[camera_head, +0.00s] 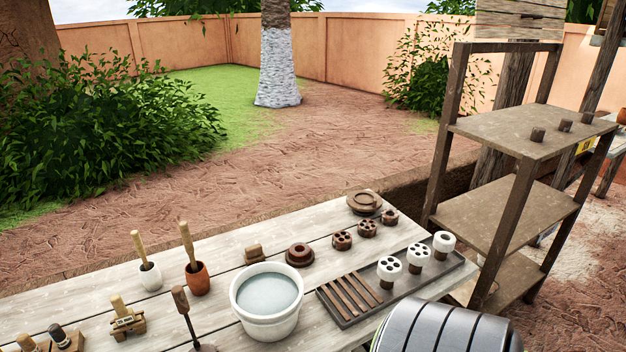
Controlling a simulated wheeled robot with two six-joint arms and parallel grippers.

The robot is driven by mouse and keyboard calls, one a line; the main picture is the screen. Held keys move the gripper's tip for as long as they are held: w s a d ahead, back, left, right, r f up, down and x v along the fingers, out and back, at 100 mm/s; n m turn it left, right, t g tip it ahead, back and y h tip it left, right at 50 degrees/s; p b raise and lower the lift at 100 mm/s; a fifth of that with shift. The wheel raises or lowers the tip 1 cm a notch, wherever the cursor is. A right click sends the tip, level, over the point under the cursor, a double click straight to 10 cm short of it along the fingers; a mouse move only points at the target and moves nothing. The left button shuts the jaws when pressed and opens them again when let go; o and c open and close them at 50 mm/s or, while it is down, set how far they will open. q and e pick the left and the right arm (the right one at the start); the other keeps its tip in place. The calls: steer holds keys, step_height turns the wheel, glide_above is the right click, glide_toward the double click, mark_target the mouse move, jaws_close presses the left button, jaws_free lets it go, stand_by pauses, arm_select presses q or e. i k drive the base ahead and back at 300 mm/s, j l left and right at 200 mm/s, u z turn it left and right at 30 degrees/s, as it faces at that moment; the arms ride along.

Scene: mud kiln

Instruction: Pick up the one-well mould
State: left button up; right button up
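A white cylinder with one wide opening in its top (443,244) looks like the one-well mould. It stands upright at the right end of a row of three white cylinders. The middle white cylinder (419,258) and the left white cylinder (389,271) each have several holes in the top. All three stand on the right part of a dark slatted tray (341,322) on the wooden table.
Small brown holed cylinders (342,240), a brown ring-shaped piece (300,255) and a round brown disc (364,202) lie behind the tray. A white water bucket (267,317) stands left of it. A wooden shelf (512,130) rises close at the right. A dark ribbed shape covers the near table edge.

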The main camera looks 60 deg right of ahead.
mark_target(299, 252)
steer(key=z, duration=1.75)
steer(key=i+l+u, duration=0.3)
steer(key=l, duration=0.95)
steer(key=i+l+u, duration=0.3)
steer(key=l, duration=1)
steer(key=k+l+u, duration=0.1)
steer(key=l+u, duration=0.25)
steer(key=l, duration=0.95)
